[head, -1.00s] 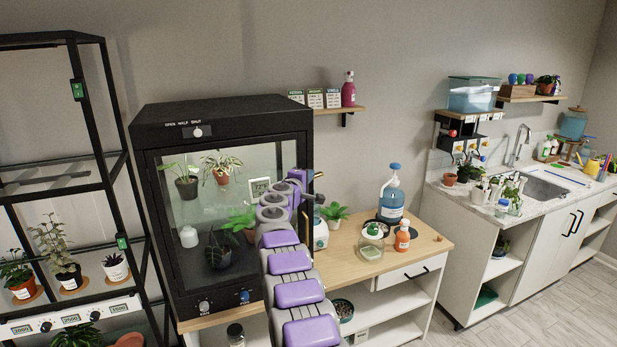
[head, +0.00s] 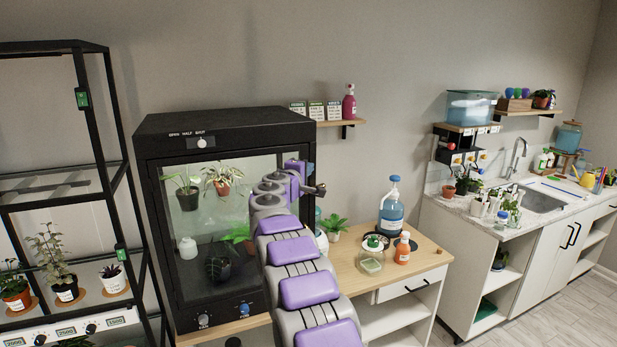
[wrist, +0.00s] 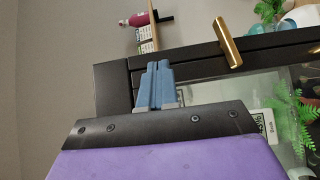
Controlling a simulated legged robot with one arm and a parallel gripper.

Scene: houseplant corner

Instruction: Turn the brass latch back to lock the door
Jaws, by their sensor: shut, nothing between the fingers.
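A brass bar (wrist: 228,43), apparently the latch, lies across the black door edge in the wrist view, slightly tilted. In the head view my gripper (head: 319,189) is at the cabinet's right front edge.
Potted plants stand behind the cabinet glass. A wall shelf (head: 341,122) with a pink spray bottle (head: 349,102) is right of the cabinet. A blue pump bottle (head: 391,210) and an orange bottle (head: 403,248) stand on the bench (head: 430,258). A black rack (head: 112,130) is at left.

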